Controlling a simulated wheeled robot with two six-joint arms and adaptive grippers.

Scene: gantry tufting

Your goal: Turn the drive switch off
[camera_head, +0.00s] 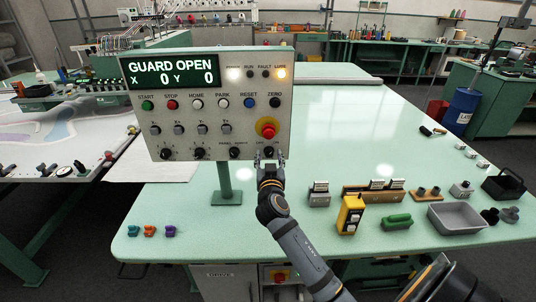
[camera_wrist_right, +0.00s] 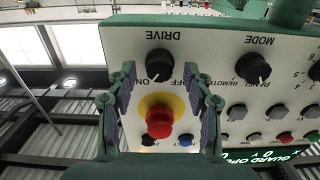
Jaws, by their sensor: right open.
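The drive switch is a black rotary knob (camera_wrist_right: 159,65) on the grey control panel (camera_head: 285,120), upside down in the wrist view, under the word DRIVE. OFF and ON labels flank it; I cannot tell surely which one its pointer faces. In the head view the knob (camera_head: 268,152) sits at the panel's lower right, below the red emergency stop. My right gripper (camera_head: 268,161) is open in front of the knob. In the wrist view its fingers (camera_wrist_right: 159,82) stand apart on either side of the knob, with nothing held. My left gripper is not in view.
The red emergency stop (camera_wrist_right: 160,122) on its yellow ring lies between the fingers in the wrist view. The mode knob (camera_wrist_right: 252,67) is beside the drive knob. The display (camera_head: 172,71) reads GUARD OPEN. A grey tray (camera_head: 457,218) and a yellow device (camera_head: 350,214) stand on the green table.

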